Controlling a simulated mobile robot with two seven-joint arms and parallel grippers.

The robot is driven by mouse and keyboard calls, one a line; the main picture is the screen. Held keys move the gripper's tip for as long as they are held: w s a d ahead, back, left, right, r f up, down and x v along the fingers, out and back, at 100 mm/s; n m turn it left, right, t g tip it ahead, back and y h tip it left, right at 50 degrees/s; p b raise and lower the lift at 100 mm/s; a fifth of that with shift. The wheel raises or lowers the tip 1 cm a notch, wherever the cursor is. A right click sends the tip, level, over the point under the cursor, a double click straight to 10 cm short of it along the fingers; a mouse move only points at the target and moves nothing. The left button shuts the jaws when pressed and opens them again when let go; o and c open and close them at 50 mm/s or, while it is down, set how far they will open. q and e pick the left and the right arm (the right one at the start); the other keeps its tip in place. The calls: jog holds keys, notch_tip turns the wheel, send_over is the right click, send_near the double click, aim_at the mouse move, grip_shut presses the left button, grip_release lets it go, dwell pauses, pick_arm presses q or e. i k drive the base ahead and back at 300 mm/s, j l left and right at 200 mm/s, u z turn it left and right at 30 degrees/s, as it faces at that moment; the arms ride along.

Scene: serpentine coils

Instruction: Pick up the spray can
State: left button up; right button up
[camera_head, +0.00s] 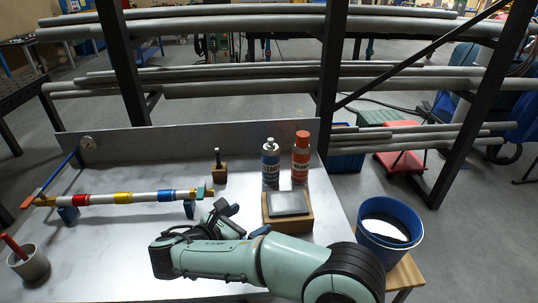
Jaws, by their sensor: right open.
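Two cans stand upright side by side near the back of the white table (110,245). One is an orange-red can (301,160) with an orange top and a pale band. The other is a blue can (270,166) with a white band and pale top. I cannot tell which is the spray can. My right gripper (228,211) is open and empty, in front and to the left of both cans, apart from them. My arm hides part of the table. My left gripper is not in view.
A wooden block with a grey pad (288,204) stands in front of the cans. A pipe with coloured bands (120,198) lies on supports at left. A small wooden block with a dark peg (219,174), a grey cup (29,263) and a blue bucket (390,222) stand around.

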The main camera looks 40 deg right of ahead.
aim_at(270, 154)
jog(key=i+l, duration=0.65)
jog(key=i, duration=0.05)
